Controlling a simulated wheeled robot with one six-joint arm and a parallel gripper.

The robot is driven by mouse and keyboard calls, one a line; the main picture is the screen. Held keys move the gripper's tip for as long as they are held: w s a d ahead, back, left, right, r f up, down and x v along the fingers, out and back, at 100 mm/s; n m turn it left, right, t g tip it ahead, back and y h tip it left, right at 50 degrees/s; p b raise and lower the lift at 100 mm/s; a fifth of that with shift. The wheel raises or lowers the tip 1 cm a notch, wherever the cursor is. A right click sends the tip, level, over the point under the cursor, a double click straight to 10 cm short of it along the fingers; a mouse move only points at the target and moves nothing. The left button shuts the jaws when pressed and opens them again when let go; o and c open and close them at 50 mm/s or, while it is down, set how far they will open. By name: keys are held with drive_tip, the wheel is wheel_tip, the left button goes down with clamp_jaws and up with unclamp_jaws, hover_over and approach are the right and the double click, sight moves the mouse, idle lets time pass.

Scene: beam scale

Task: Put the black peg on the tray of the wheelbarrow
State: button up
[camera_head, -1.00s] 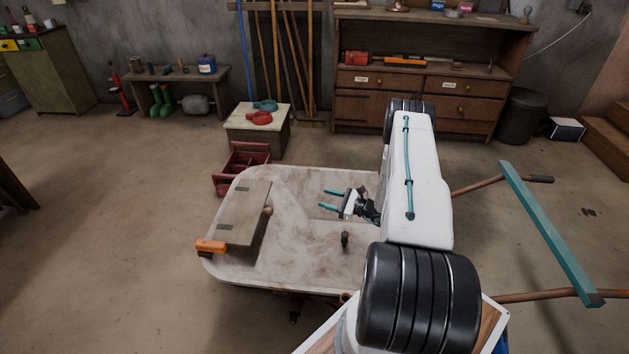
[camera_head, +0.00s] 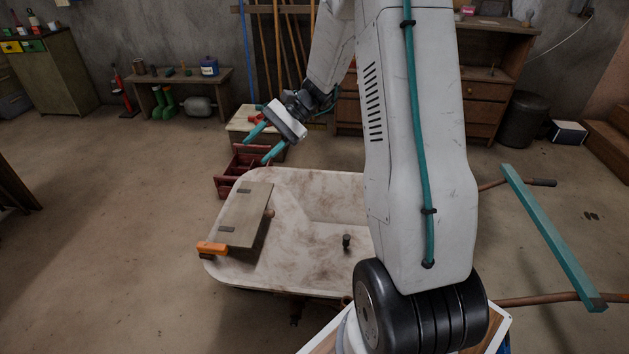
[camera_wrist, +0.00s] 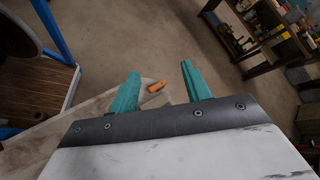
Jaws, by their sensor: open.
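The black peg (camera_head: 346,241) stands upright on the pale, stained tray of the wheelbarrow (camera_head: 318,271), right of its middle in the head view. My gripper (camera_head: 257,146) is open and empty, with teal fingers. It is raised above the far left part of the tray, well away from the peg. In the wrist view my gripper (camera_wrist: 158,88) shows its two fingers apart with nothing held between them. The peg is not seen in the wrist view.
A grey board (camera_head: 243,215) lies at the tray's left, with an orange-handled tool (camera_head: 211,248) at its corner. A red crate (camera_head: 232,181) and a small bench (camera_head: 240,123) stand behind the tray. A teal bar (camera_head: 555,240) lies across the wheelbarrow handles at right.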

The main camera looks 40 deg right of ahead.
drive_tip(key=s+a+r+n+g+h, duration=0.1)
drive_tip(key=s+a+r+n+h, duration=0.2)
drive_tip(key=s+a+r, duration=0.35)
drive_tip(key=s+a+r+n+g+h, duration=0.2)
drive_tip(key=s+a+r+n+h, duration=0.15)
drive_tip(key=s, duration=0.55)
drive_tip(key=s+r+n+t+h, duration=0.1)
drive_tip(key=s+n+h, duration=0.4)
drive_tip(key=s, duration=0.9)
drive_tip(key=shift+d+r+t, duration=0.2)
drive_tip(key=shift+r+t, duration=0.2)
drive_tip(key=shift+t, duration=0.5)
drive_tip(key=shift+n, duration=0.25)
